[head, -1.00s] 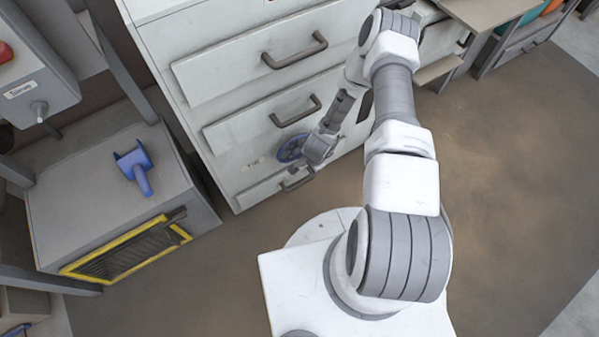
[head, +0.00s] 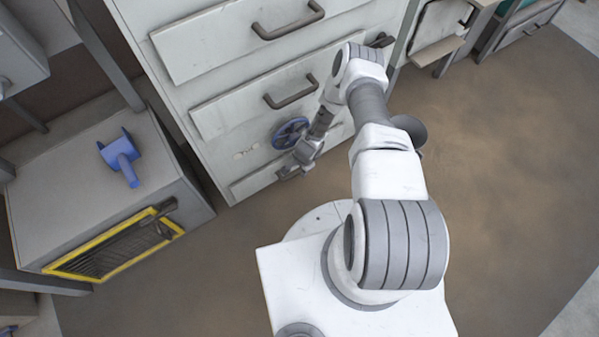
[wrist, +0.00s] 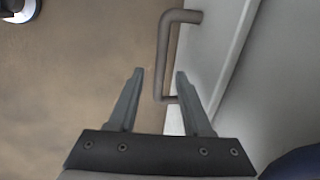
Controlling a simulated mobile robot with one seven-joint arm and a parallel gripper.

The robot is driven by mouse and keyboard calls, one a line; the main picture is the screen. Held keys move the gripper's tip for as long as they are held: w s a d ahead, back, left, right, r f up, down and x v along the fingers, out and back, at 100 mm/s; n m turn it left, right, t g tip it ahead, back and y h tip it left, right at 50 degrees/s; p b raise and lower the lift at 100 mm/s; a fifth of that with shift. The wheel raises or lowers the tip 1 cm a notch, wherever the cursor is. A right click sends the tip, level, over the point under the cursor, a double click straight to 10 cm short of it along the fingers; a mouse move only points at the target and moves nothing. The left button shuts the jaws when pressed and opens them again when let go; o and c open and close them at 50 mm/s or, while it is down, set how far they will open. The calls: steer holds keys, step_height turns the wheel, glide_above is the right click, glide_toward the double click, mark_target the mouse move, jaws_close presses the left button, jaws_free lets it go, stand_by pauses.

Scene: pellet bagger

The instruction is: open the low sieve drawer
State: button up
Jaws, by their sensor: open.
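The low drawer (head: 256,181) is the bottom front of the tall white cabinet, near the floor, and looks shut. Its grey bar handle (wrist: 163,60) shows in the wrist view, standing off the pale drawer front (wrist: 205,50). My gripper (wrist: 160,72) is open and empty, with one finger on each side of the handle bar in the picture. The bar runs closer to the right finger; I cannot tell whether it is within finger depth or touching. In the head view my gripper (head: 288,172) is at the low drawer and largely hides the handle.
A blue handwheel (head: 290,132) sits on the cabinet just above my gripper. Higher drawers with bar handles (head: 291,92) are above it. Floor at right is clear.

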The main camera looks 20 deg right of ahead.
steer(key=shift+w+a+f+b, duration=0.1)
steer(key=shift+w+f+b, duration=0.05)
steer(key=shift+f, duration=0.45)
steer(key=shift+w+f+b, duration=0.1)
steer(key=shift+f+b, duration=0.05)
steer(key=shift+f, duration=0.45)
jaws_close()
stand_by(0.6)
